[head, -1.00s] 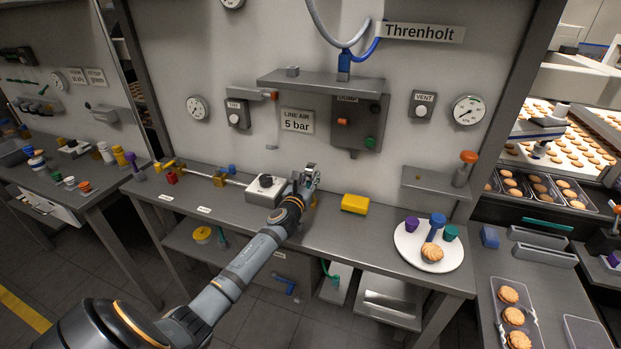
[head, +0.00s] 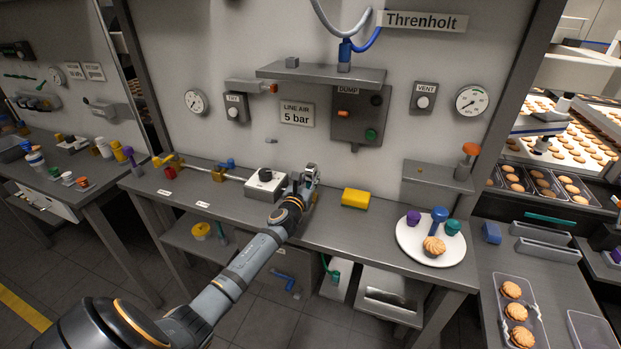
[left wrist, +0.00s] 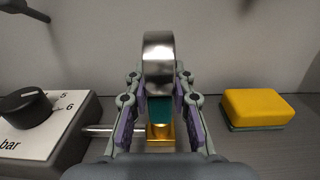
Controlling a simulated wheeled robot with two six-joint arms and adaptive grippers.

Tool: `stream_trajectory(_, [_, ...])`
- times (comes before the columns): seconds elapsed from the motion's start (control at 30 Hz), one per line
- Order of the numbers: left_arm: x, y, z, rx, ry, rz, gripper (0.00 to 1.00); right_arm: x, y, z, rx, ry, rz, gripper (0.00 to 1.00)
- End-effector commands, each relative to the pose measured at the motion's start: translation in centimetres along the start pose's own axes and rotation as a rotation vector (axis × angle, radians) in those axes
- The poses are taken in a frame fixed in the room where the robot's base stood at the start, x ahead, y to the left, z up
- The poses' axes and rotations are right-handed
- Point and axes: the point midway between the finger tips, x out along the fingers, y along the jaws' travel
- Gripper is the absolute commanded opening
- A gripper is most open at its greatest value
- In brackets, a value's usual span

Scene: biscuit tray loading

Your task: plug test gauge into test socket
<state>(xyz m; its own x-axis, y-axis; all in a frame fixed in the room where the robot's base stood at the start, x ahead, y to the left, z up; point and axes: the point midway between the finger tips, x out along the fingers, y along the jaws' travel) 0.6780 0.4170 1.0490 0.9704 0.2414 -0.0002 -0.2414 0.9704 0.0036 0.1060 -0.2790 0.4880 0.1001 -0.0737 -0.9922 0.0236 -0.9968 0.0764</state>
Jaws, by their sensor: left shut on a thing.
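My left gripper (head: 305,187) is over the bench, just right of the white-topped regulator box (head: 265,184). In the left wrist view its two fingers (left wrist: 160,115) are shut on the test gauge, whose round metal case (left wrist: 158,62) stands upright above a teal part (left wrist: 160,112). Directly below the teal part is a brass fitting (left wrist: 160,133), joined by a metal pipe (left wrist: 112,130) to the regulator box; I take it for the test socket. Whether the gauge is seated in it is hidden by the fingers and the viewing angle. My right gripper is not in view.
A yellow block (head: 355,198) lies right of the gripper; it also shows in the left wrist view (left wrist: 258,106). A white plate (head: 408,240) with a biscuit and coloured pieces is farther right. A wall shelf (head: 320,75) is above. Bench between block and plate is clear.

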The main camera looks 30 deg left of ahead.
Motion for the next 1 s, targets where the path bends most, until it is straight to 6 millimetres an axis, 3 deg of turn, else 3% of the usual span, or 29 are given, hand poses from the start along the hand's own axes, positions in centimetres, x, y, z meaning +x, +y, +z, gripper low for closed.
stream_trajectory(0.37, [0.0, 0.0, -0.5, 0.000, 0.002, 0.000, 0.00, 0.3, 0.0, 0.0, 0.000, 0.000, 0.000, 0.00])
stream_trajectory(0.4, [0.0, 0.0, -0.5, 0.000, 0.002, 0.000, 0.24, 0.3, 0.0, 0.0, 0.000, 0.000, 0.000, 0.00])
stream_trajectory(0.6, [0.0, 0.0, -0.5, 0.000, 0.002, 0.000, 0.49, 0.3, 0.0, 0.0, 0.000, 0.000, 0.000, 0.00])
stream_trajectory(0.87, [-0.1, 0.0, -0.5, 0.001, 0.001, 0.000, 0.49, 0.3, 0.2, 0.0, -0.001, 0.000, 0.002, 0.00])
stream_trajectory(1.0, [-1.3, 0.1, -0.6, 0.005, 0.002, -0.001, 0.49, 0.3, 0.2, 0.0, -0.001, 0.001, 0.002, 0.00])
